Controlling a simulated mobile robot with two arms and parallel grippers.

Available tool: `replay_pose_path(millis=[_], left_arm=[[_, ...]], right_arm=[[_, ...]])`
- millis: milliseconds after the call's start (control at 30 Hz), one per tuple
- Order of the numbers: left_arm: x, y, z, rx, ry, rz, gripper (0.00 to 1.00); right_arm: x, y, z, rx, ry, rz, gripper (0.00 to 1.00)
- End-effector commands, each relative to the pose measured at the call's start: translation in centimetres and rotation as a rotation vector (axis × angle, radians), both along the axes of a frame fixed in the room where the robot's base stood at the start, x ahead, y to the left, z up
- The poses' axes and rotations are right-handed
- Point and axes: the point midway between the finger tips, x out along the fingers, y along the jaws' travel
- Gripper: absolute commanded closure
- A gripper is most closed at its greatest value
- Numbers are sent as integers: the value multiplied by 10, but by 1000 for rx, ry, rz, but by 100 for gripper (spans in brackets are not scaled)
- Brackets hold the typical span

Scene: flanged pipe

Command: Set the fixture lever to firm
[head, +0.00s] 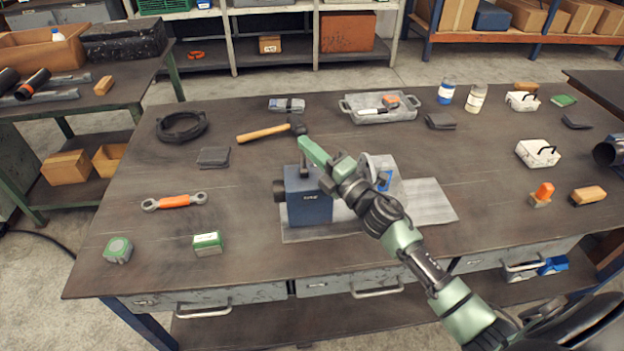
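The fixture on the table has a blue block (306,208) with a small label too small to read and a dark round part on its left side. A grey flanged pipe part (382,172) shows to its right, partly hidden by my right arm. A dark upright piece (303,174) stands at the top of the blue block; I cannot tell whether it is the lever or part of my gripper. My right gripper (305,158) is just above the block's top, at the end of the green arm. Its fingers are not clear, nor is any contact. My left gripper is out of view.
A light plate (432,204) lies under the fixture. A hammer (265,132), black ring (181,126) and orange-handled wrench (174,201) lie to the left. A grey tray (360,114) stands behind. White boxes (537,152) are at right.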

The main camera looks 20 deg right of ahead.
Motion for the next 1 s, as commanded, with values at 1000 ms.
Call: replay_pose_path(millis=[1000], left_arm=[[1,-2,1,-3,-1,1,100]], right_arm=[[9,-3,5,-1,-1,1,100]])
